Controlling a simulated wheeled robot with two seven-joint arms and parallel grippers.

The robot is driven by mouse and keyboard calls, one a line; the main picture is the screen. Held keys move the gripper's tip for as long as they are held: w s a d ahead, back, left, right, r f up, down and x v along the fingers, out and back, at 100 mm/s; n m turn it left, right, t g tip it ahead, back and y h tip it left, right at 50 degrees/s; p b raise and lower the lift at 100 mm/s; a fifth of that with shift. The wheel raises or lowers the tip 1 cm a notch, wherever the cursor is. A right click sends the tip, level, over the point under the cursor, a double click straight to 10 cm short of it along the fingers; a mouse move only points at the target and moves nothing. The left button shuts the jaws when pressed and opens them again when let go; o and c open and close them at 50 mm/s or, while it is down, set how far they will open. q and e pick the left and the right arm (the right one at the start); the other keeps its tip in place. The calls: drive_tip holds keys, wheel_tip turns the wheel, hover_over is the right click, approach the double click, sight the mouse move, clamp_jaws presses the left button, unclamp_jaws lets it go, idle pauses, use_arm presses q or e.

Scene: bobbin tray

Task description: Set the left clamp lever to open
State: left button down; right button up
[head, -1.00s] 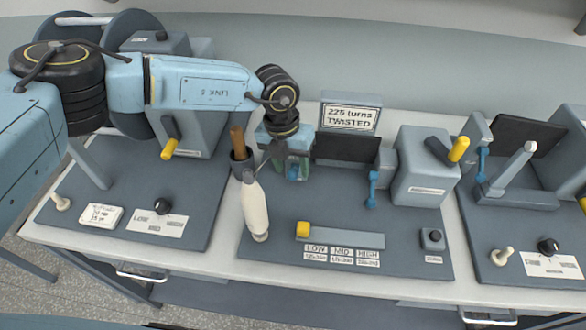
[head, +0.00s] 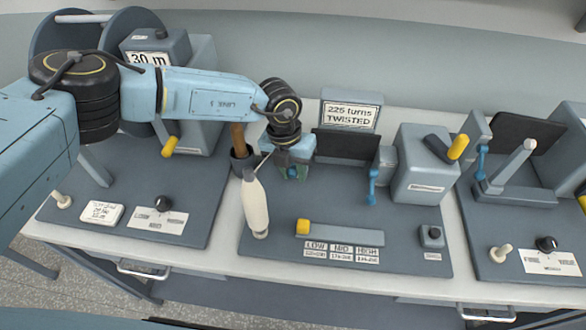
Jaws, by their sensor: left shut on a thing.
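My left gripper (head: 294,174) is at the left end of the middle station, pointing down with its jaws closed around a small blue part. This part is the left clamp lever (head: 291,173), mostly hidden by the fingers and wrist, so its exact angle cannot be told. The matching right clamp lever (head: 372,186) is blue and stands roughly upright on a grey block, apart from the gripper. My right gripper is not in view.
A white cone-shaped bottle (head: 255,207) and a cup with a wooden handle (head: 238,138) stand close left of the gripper. A sign (head: 350,115) reads "225 turns TWISTED". A yellow slider knob (head: 303,227) lies in front. A crank box (head: 422,170) stands right.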

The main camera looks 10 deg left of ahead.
use_arm(q)
drive_tip(key=shift+s+a+f+t+p, duration=0.1)
drive_tip(key=shift+s+f+t+p, duration=0.15)
drive_tip(key=shift+t, duration=0.25)
drive_tip(key=shift+s+f+t, duration=0.15)
drive_tip(key=shift+f+t, duration=0.2)
drive_tip(key=shift+t, duration=0.25)
drive_tip(key=shift+s+f+t+b, duration=0.15)
drive_tip(key=shift+f+t+b, duration=0.25)
drive_tip(key=shift+t+b, duration=0.15)
drive_tip(key=shift+s+f+t+b, duration=0.15)
drive_tip(key=shift+t+b, duration=0.2)
drive_tip(key=shift+b, duration=0.25)
